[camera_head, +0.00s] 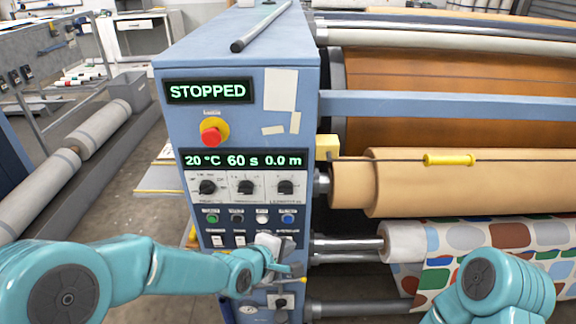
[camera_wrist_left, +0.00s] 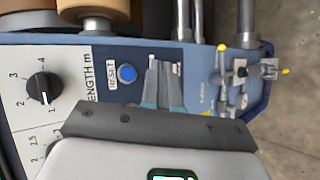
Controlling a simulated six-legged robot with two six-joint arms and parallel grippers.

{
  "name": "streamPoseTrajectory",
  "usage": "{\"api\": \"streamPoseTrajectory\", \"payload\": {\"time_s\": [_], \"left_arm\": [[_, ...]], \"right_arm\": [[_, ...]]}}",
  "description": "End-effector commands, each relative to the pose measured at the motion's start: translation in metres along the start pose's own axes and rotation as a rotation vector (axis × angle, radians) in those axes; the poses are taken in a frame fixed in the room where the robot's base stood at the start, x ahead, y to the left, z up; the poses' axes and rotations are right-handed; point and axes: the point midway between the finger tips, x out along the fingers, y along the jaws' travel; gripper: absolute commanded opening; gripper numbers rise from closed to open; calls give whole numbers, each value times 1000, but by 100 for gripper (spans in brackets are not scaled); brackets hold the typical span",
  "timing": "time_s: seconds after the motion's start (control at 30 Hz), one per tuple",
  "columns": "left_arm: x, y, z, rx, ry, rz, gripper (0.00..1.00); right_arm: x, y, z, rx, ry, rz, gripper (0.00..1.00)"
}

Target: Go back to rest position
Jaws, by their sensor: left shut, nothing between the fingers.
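My left gripper (camera_head: 288,268) is in front of the lower control panel of the blue press cabinet (camera_head: 240,110), just below the row of push buttons. It is shut and holds nothing. The blue reset button (camera_head: 288,218) is just above it in the head view. In the left wrist view the blue button (camera_wrist_left: 127,73) and the length knob (camera_wrist_left: 44,88) show close by, beyond the dark grey plate (camera_wrist_left: 155,126) of my wrist. My right arm comes in at the lower right, and its gripper is out of view.
The display (camera_head: 207,92) reads STOPPED. A red emergency button (camera_head: 211,133) sticks out below it. Tan rollers (camera_head: 450,185) and a patterned fabric roll (camera_head: 440,262) lie to the right. Grey rollers (camera_head: 60,165) lie at the left, with open floor between.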

Motion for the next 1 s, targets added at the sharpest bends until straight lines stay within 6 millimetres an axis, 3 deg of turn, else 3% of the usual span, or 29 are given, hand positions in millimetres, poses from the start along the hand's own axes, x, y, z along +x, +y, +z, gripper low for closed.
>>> {"api": "streamPoseTrajectory", "payload": {"time_s": [0.1, 0.17, 0.27, 0.37, 0.5, 0.6, 0.77, 1.0], "left_arm": [[-2, -4, -12, -19, 18, -11, 0], [0, -20, -29, -50, 39, -45, 0], [-3, -81, -52, -137, 67, -168, 0], [-21, -164, -59, -185, 71, -338, 0], [-68, -270, -35, -47, -39, -580, 0], [-106, -320, -4, 158, -197, -692, 0], [-132, -343, 21, 497, -396, -709, 0], [-133, -343, 21, 723, -483, -668, 0]], "right_arm": [[-4, -1, 0, 0, 0, 0, 0], [-8, -3, 0, 0, 0, 0, 0], [-18, -6, 0, 0, 0, 0, 0], [-26, -10, 0, 0, 0, 0, 0], [-36, -13, 1, 0, 0, 0, 0], [-38, -14, 1, 0, 0, 0, 0], [-36, -13, 1, 0, 0, 0, 0], [-36, -13, 1, 0, 0, 0, 0]]}}
